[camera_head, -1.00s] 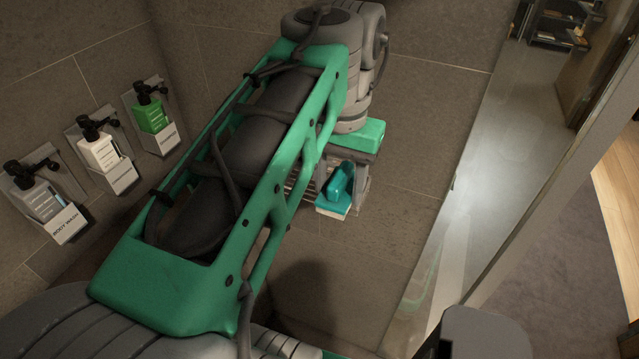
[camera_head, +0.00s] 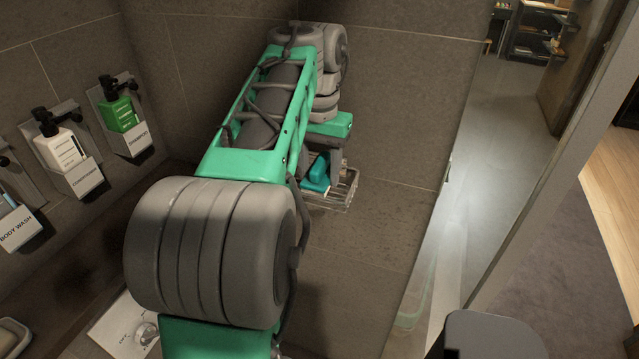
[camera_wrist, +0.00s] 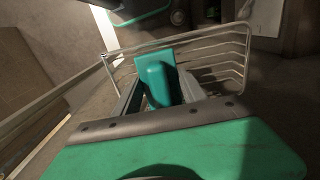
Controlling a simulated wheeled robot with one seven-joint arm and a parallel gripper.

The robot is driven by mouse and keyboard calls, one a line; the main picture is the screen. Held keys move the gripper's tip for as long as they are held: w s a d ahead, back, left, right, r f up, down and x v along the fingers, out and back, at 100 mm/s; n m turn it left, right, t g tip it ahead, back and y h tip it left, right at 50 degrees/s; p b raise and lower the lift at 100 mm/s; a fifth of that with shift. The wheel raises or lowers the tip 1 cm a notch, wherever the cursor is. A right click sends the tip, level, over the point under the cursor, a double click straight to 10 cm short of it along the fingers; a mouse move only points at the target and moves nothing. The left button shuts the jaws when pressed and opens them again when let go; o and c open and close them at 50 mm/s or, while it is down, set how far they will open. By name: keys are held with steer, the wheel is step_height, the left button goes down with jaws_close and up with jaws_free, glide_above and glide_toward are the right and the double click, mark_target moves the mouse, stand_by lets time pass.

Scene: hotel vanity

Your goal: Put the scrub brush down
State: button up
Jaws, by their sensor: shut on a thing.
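The teal scrub brush (camera_head: 317,172) is between the fingers of my gripper (camera_head: 324,170), at the wall-mounted wire rack (camera_head: 346,188). In the wrist view, the brush (camera_wrist: 156,80) sits between my gripper's fingers (camera_wrist: 157,92), with its teal handle facing the camera. My gripper is shut on it. The wire rack (camera_wrist: 225,42) surrounds the brush on the far and right sides in that view. The brush's underside is hidden, so I cannot tell whether it touches the rack's floor.
Dispensers (camera_head: 63,150) in holders line the left wall. A glass panel edge (camera_head: 452,170) runs to the right of the rack. A soap dish (camera_head: 12,335) shows at the lower left. The tiled wall below the rack is bare.

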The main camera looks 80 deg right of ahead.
steer(key=shift+a+f, duration=0.1)
steer(key=shift+f, duration=0.8)
steer(key=shift+c, duration=0.6)
steer(key=shift+r, duration=0.1)
jaws_close()
steer(key=o, duration=1.4)
jaws_free()
